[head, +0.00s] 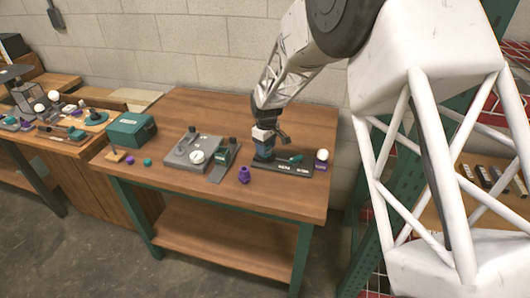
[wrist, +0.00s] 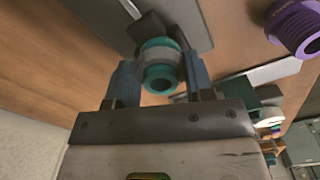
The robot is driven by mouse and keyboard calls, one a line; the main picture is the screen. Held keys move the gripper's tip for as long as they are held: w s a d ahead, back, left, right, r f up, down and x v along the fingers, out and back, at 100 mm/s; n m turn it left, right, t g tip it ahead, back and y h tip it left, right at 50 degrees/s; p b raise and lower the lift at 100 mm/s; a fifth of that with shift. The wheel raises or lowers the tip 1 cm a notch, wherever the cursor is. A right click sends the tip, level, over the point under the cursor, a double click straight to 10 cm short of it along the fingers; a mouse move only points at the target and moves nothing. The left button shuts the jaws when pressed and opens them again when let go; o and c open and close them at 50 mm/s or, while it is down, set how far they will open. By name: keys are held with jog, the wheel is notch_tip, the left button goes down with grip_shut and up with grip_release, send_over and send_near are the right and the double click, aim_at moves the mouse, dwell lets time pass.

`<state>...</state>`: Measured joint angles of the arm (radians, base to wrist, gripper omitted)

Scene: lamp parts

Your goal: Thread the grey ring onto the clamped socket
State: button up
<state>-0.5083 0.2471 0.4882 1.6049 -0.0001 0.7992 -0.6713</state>
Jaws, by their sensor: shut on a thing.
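My gripper (head: 265,135) is low over the left end of a dark base plate (head: 290,170) on the bench. In the wrist view its two fingers (wrist: 160,82) stand either side of a grey ring (wrist: 158,50), shut on it. A teal socket (wrist: 158,78) with an open round end faces the wrist camera between the fingers, and the grey ring appears around it. How far the ring sits along the socket, and whether the threads are engaged, I cannot tell. The clamp is mostly hidden by my gripper in the head view.
A purple threaded part (head: 244,175) stands on the bench near the plate; it also shows in the wrist view (wrist: 296,25). A teal-handled piece (head: 296,158) and a white bulb (head: 322,155) are to the right. A grey fixture plate (head: 180,160) and a green box (head: 131,130) stand left.

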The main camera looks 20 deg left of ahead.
jog(key=shift+s+f, duration=0.1)
jog(key=shift+f, duration=0.2)
jog(key=m, duration=0.5)
jog(key=shift+s+f, duration=0.1)
jog(key=shift+m, duration=1)
jog(key=m, duration=0.3)
jog(key=shift+s+a+f+m, duration=0.1)
jog(key=shift+m, duration=1.8)
